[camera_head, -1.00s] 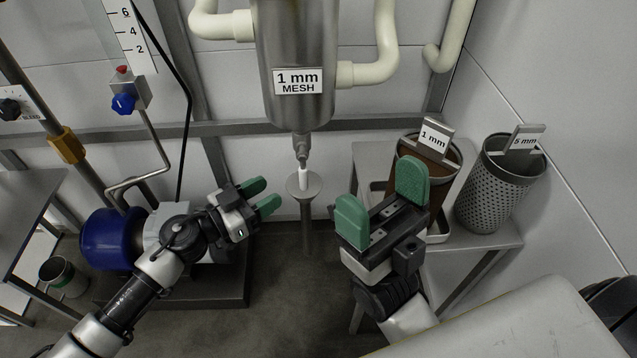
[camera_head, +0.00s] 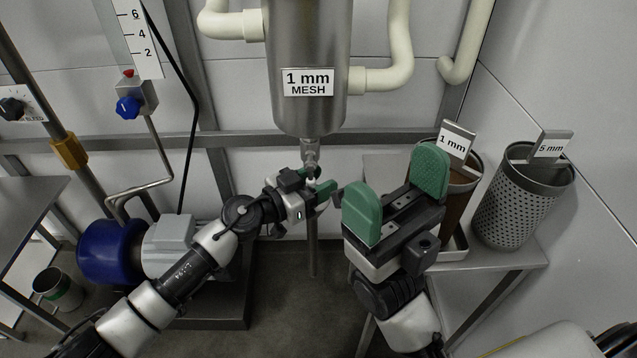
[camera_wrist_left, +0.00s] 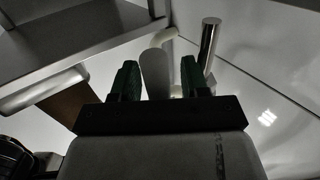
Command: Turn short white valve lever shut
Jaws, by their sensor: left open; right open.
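The short white valve lever (camera_head: 311,184) hangs under the steel tank marked 1 mm MESH (camera_head: 308,112), mostly hidden by my left gripper. My left gripper (camera_head: 325,190) is at the lever, its green fingers open. In the left wrist view a pale rounded bar (camera_wrist_left: 155,72), which looks like the lever, stands between the two open fingers, nearer the left one. I cannot tell whether a finger touches it. My right gripper (camera_head: 398,198) is open and empty, to the right and nearer the camera.
A brown-filled container marked 1 mm (camera_head: 462,192) and a perforated basket marked 5 mm (camera_head: 516,205) stand on a metal table (camera_head: 500,260) at right. A blue-ended motor (camera_head: 105,252) is at left. White pipes (camera_head: 400,55) flank the tank. Open floor lies below the valve.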

